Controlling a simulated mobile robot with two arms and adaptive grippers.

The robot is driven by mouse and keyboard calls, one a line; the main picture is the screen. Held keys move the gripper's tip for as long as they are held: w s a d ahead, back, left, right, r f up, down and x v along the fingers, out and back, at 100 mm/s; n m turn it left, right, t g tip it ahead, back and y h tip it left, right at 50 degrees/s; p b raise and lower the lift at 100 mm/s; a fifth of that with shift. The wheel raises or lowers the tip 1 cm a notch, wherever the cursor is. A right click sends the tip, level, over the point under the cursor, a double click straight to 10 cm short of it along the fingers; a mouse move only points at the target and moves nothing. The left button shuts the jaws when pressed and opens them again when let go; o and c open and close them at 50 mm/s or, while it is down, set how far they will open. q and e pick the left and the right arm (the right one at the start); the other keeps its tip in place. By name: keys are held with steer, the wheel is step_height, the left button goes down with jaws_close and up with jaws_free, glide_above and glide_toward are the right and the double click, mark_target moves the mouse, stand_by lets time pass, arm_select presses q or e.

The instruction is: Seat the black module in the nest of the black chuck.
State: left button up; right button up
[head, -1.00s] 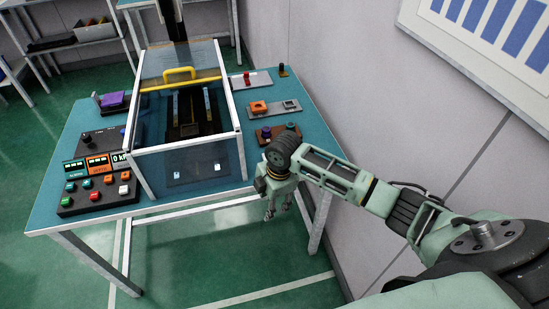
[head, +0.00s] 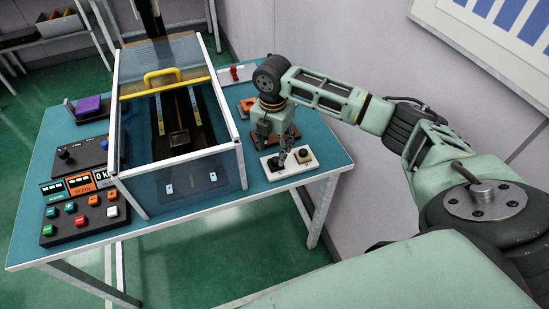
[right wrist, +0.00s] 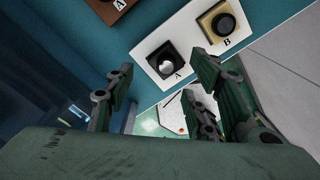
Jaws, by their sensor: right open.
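A white plate (head: 291,173) lies near the right front corner of the table. I cannot tell for sure which part is the black module or the chuck. A dark block (head: 179,138) shows inside the glazed enclosure. My right gripper (head: 275,147) points down, open and empty, over the plate beside block A; its fingers (right wrist: 160,86) spread below it in the right wrist view. My left gripper is not in view.
The glazed enclosure with a yellow handle (head: 179,75) stands left of my right gripper. An orange part (head: 247,104) lies behind the gripper. A button panel (head: 84,210) and a purple block (head: 88,104) are at the left. A wall is close on the right.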

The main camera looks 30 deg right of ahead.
mark_target(273, 158)
step_height(273, 158, down, 4)
steer(key=shift+r+p, duration=0.1)
steer(key=shift+p, duration=0.4)
steer(key=shift+a+f, duration=0.1)
steer(key=shift+f, duration=0.35)
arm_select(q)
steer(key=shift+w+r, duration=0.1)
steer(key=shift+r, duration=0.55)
arm_select(e)
steer(key=c, duration=1.2)
